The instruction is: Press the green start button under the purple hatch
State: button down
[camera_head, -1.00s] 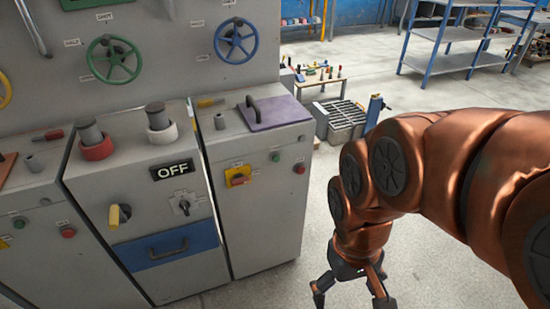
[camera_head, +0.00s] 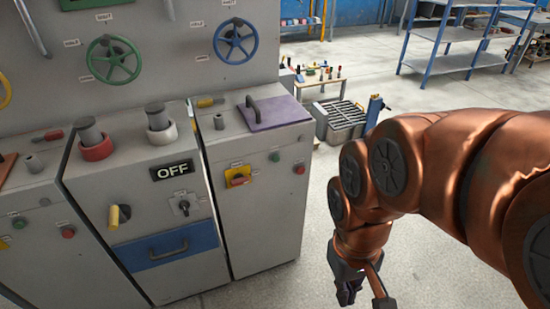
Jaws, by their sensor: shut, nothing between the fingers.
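The purple hatch (camera_head: 275,114) lies flat on top of the right-hand cabinet, with a dark handle at its left edge. Below it on the cabinet's front face is a small green button (camera_head: 274,157). A red button (camera_head: 300,169) sits to its right, and a yellow plate with a red switch (camera_head: 237,177) to its left. My gripper (camera_head: 364,299) hangs low at the bottom of the view, right of the cabinet and well apart from it. It points down, is shut and holds nothing.
The middle cabinet carries an OFF sign (camera_head: 172,170), a rotary switch (camera_head: 184,207) and a blue drawer (camera_head: 166,246). Another green button (camera_head: 19,222) is on the left cabinet. Open floor lies right of the cabinets. A blue shelf (camera_head: 466,40) stands at the back.

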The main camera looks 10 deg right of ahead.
aim_at(275, 158)
jog(key=u, duration=0.25)
jog(key=k, duration=0.35)
jog(key=u, duration=1.05)
jog(key=k, duration=1)
jog(key=u, duration=1)
jog(key=i, duration=1.4)
jog(key=z, duration=1.15)
jog(key=i, duration=0.75)
jog(key=z, duration=0.8)
